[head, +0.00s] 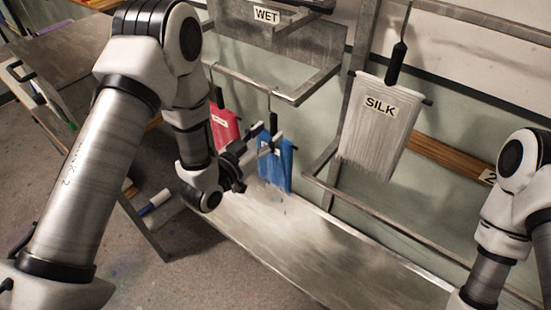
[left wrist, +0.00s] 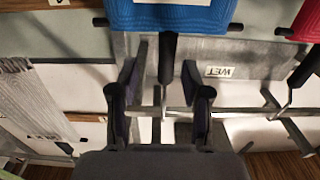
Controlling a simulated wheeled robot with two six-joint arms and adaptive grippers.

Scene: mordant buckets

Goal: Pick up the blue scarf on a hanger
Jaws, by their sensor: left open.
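The blue scarf (head: 275,172) hangs on a hanger from a metal rail, partly covered by my left gripper in the head view. My left gripper (head: 268,139) is open at the top of this scarf. The left wrist view is upside down; there the blue scarf (left wrist: 170,16) is at the top. The hanger's black grip (left wrist: 167,58) lies between the two open fingers (left wrist: 165,80), with a visible gap on each side. My right arm shows at the right edge of the head view, but its gripper is not in view.
A red scarf (head: 224,128) hangs close to the left of the blue one. A white scarf labelled SILK (head: 372,130) hangs to the right. The rail (head: 245,78) sits below a WET sign (head: 266,15). A metal trough (head: 330,245) runs below.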

